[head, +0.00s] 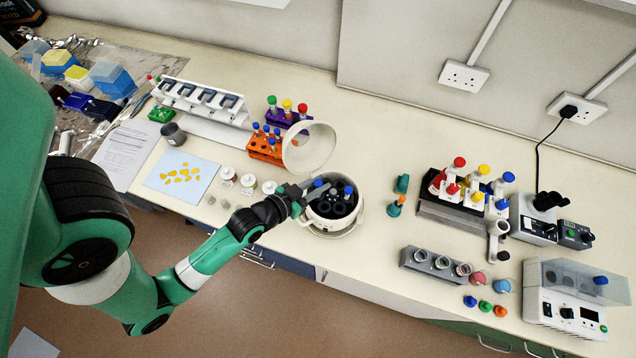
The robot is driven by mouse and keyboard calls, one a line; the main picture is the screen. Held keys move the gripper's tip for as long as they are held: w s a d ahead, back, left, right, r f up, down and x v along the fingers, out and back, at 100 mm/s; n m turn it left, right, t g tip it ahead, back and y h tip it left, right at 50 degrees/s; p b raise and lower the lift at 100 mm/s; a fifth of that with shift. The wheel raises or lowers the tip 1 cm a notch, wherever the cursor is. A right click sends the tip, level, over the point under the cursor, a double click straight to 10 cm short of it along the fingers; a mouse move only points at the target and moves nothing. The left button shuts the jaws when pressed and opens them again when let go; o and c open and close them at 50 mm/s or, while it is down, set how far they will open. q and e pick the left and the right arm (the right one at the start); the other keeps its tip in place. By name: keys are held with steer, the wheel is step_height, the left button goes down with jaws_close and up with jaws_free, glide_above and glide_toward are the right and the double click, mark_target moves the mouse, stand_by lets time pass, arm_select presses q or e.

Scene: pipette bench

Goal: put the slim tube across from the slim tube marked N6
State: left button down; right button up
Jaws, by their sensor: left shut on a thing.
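A small white round centrifuge (334,229) stands mid-bench with its pale round lid (308,147) swung open at the back. Its dark rotor (333,207) shows several holes. A blue-capped slim tube (348,190) sits at the rotor's right side. Another blue cap (318,183) shows at the rotor's back left, close to my left gripper's tips. My left gripper (304,190) is at the centrifuge's left rim, shut on a slim tube, which the fingers largely hide. I cannot tell whether that tube is in a hole. No N6 marking is readable. My right gripper is out of view.
White-lidded jars (248,181) lie left of the gripper. Teal and orange pieces (396,207) stand to the right.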

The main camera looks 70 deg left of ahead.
arm_select(q)
steer(key=shift+f, duration=0.2)
steer(key=shift+f+b, duration=0.6)
steer(key=shift+b, duration=0.05)
steer(key=c, duration=0.6)
jaws_free()
steer(key=shift+a, duration=0.1)
steer(key=shift+s, duration=0.1)
steer(key=v, duration=1.1)
steer(key=shift+s+r+b, duration=0.15)
steer(key=shift+r+b, duration=0.1)
steer(key=shift+b, duration=0.05)
